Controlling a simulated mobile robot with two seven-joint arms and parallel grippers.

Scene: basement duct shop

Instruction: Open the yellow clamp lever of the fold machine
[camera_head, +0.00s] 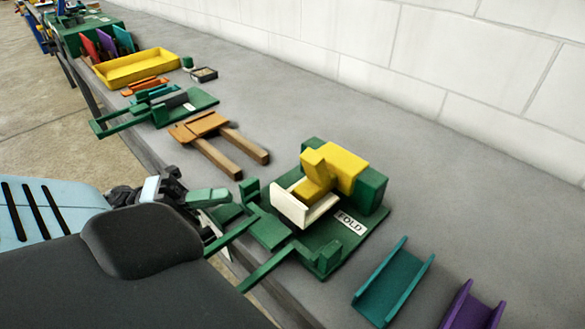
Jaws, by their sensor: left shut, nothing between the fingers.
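The fold machine (312,236) is a green base with a white "FOLD" label, standing on the grey bench. On top is a yellow block with the yellow clamp lever (315,172) in front of it, tilted and raised behind a cream plate (291,207). I cannot tell how far the lever is turned. Two green arms reach from the machine toward the bench's front edge. My left gripper (178,192), dark with a light-blue part, is shut and empty at the front edge, left of the machine and apart from the lever. My right gripper is not in view.
A teal channel (394,284) and a purple channel (471,308) lie right of the machine. A brown wooden fork-shaped piece (211,133), another green fixture (185,106) and a yellow tray (135,68) lie farther left. A white block wall (480,75) stands behind; bare bench lies before it.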

